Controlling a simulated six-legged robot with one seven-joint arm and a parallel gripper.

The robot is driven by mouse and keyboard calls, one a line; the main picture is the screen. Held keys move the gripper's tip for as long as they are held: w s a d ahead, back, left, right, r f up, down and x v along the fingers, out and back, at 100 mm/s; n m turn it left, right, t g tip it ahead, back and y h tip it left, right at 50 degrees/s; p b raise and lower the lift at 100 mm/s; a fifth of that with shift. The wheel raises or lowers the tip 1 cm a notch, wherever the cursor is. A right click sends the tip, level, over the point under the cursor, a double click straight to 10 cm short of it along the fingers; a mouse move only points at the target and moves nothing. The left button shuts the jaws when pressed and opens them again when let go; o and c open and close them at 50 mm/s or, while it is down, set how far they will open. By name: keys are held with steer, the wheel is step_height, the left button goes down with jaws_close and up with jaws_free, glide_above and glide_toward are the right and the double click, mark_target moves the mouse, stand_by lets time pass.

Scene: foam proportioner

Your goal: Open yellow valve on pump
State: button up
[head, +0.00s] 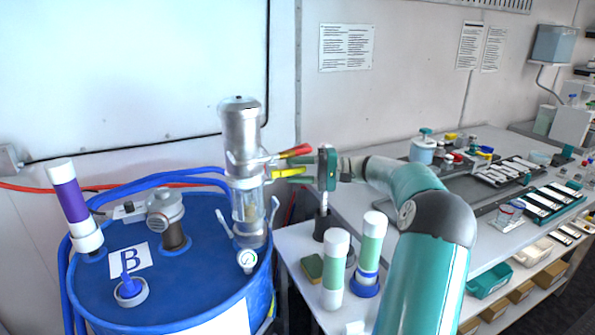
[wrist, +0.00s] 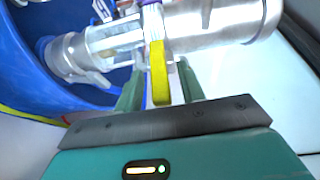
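The pump (head: 243,150) is a silver and clear cylinder standing upright on a blue drum. Its yellow valve handle (head: 288,172) sticks out to the right, just below a red handle (head: 295,151). The yellow handle also shows in the wrist view (wrist: 159,72), pointing toward my gripper's palm. My gripper (head: 309,168) is at the handle's outer end, right of the pump. In the wrist view my gripper (wrist: 160,82) is open, with one green finger on each side of the yellow handle. Gaps show between handle and fingers. The red handle is not clear in the wrist view.
The blue drum (head: 190,280) carries a purple-banded tube (head: 72,205), a grey fitting (head: 165,212) and a gauge (head: 247,260). White-and-green cylinders (head: 336,265) stand on the table below my arm. The bench (head: 395,205) at right is crowded. A wall stands behind.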

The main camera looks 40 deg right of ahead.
steer(key=shift+c, duration=0.2)
jaws_close()
steer(key=shift+a+f+m+t+y, duration=0.1)
steer(key=shift+f+m+t+y, duration=0.65)
steer(key=shift+t+y, duration=0.25)
steer(key=shift+o, duration=0.2)
jaws_free()
